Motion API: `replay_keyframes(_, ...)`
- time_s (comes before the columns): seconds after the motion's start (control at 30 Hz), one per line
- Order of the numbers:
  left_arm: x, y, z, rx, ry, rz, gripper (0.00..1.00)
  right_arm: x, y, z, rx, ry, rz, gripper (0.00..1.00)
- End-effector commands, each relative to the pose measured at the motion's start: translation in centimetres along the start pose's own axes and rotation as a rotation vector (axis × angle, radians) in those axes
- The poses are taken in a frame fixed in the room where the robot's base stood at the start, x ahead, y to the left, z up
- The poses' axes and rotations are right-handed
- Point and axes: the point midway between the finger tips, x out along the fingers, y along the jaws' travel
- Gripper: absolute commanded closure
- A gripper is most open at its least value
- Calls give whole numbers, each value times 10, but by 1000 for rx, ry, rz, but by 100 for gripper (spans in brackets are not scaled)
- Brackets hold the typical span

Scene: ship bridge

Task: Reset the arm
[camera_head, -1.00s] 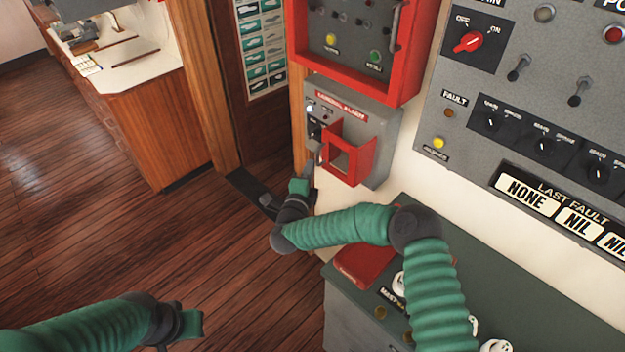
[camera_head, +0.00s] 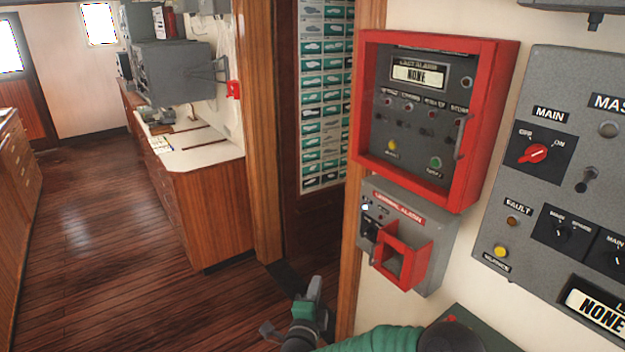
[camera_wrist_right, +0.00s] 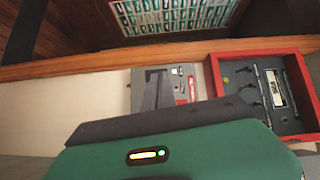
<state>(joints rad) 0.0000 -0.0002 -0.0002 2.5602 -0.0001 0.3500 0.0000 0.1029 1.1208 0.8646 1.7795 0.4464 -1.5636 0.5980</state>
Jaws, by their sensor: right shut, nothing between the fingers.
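My right arm, in green sleeving, comes in at the bottom of the head view. Its gripper (camera_head: 314,290) is shut and empty, pointing up, below and left of the grey general alarm box (camera_head: 445,262). The box has a red guard frame (camera_head: 402,262) standing out from its front and a lit white lamp at its upper left. In the right wrist view, the gripper's green housing fills the bottom, and the general alarm box (camera_wrist_right: 188,86) shows beyond it, partly hidden by grey gripper parts. My left gripper is not in the head view.
A red-framed alarm panel (camera_head: 487,120) is mounted above the box. A grey switch panel (camera_head: 585,110) is on the right wall. A wooden cabinet (camera_head: 215,215) stands left of the doorway. The wooden floor (camera_head: 120,270) at left is open.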

Motion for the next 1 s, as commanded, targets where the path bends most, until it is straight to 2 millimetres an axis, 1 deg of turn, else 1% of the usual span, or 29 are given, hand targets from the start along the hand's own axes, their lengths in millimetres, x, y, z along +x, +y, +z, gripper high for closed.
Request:
replay_keyframes(0.03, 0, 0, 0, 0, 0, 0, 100, -4, -10, 13, -100, -114, -13, 100)
replay_keyframes(0.07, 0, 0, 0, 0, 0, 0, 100, -9, -11, 22, -185, -198, -12, 100)
replay_keyframes(0.1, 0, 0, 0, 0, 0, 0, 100, -18, -8, 30, -315, -313, -3, 100)
replay_keyframes(0.13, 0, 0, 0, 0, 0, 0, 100, -27, -2, 32, -420, -397, 12, 100)
replay_keyframes(0.17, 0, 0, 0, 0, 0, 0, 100, -36, 6, 29, -528, -474, 35, 100)
replay_keyframes(0.2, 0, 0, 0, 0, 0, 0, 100, -50, 19, 19, -669, -569, 74, 100)
replay_keyframes(0.27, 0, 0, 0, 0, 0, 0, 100, -74, 41, -9, -870, -694, 157, 100)
replay_keyframes(0.3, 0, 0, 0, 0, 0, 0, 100, -92, 56, -35, -991, -769, 226, 100)
replay_keyframes(0.37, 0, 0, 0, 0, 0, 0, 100, -122, 76, -78, -1138, -869, 340, 100)
replay_keyframes(0.4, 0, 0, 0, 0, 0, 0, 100, -143, 86, -106, -1211, -927, 416, 100)
replay_keyframes(0.47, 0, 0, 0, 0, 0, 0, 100, -175, 97, -143, -1287, -1005, 523, 100)
replay_keyframes(0.5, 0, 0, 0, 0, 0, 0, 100, -196, 102, -164, -1321, -1054, 587, 100)
replay_keyframes(0.6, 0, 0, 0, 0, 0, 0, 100, -239, 110, -203, -1362, -1151, 708, 100)
replay_keyframes(0.63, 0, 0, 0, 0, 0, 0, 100, -249, 112, -211, -1366, -1172, 734, 100)
replay_keyframes(0.7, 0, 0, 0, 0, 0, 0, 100, -265, 114, -222, -1372, -1208, 773, 100)
replay_keyframes(0.77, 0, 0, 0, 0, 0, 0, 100, -271, 115, -226, -1373, -1223, 789, 100)
replay_keyframes(1.0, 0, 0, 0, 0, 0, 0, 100, -272, 116, -227, -1370, -1227, 792, 100)
